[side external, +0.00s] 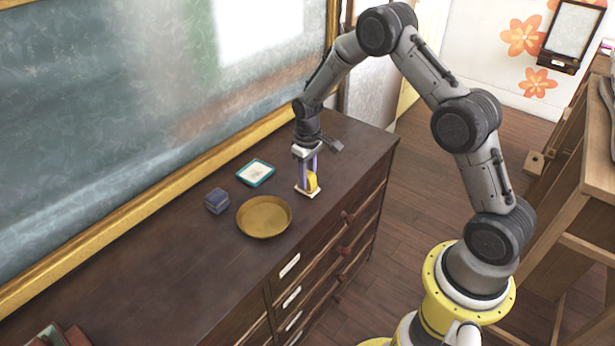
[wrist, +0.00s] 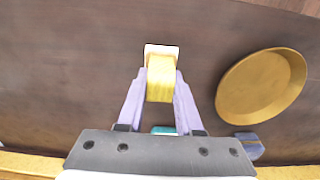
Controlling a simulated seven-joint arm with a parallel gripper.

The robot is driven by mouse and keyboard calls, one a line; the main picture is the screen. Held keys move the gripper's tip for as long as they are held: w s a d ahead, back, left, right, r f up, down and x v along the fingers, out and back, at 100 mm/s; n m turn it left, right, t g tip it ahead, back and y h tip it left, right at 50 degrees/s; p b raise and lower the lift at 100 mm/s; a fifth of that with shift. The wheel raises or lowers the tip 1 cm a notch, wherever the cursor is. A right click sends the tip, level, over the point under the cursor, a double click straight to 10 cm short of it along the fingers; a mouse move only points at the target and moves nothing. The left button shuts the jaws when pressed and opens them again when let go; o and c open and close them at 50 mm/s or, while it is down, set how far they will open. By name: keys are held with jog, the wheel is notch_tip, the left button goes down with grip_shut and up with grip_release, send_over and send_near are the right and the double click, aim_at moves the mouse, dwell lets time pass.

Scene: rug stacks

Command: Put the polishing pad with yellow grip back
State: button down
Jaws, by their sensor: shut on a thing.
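The polishing pad has a yellow grip (side external: 312,182) and a flat whitish base (side external: 301,191). In the wrist view the yellow grip (wrist: 160,84) sits between my fingers, with the pale base (wrist: 161,48) showing past it. My gripper (side external: 307,178) points down with its lilac fingers closed on the grip; it also shows in the wrist view (wrist: 160,74). The base is at or just above the dark cabinet top; I cannot tell whether it touches. A teal-rimmed shallow tray with a pale inside (side external: 255,173) lies to the left of the pad. Its teal edge (wrist: 163,130) shows partly behind my gripper.
A round yellow-brown dish (side external: 263,216) stands in front left of the pad. A small dark blue block (side external: 217,200) sits left of it. The wooden cabinet top (side external: 170,250) is mostly clear. A gold-framed board (side external: 130,213) borders the back. Books (side external: 60,335) stand at the lower left.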

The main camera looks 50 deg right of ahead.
jog(key=shift+f, duration=0.15)
jog(key=c, duration=0.6)
grip_release()
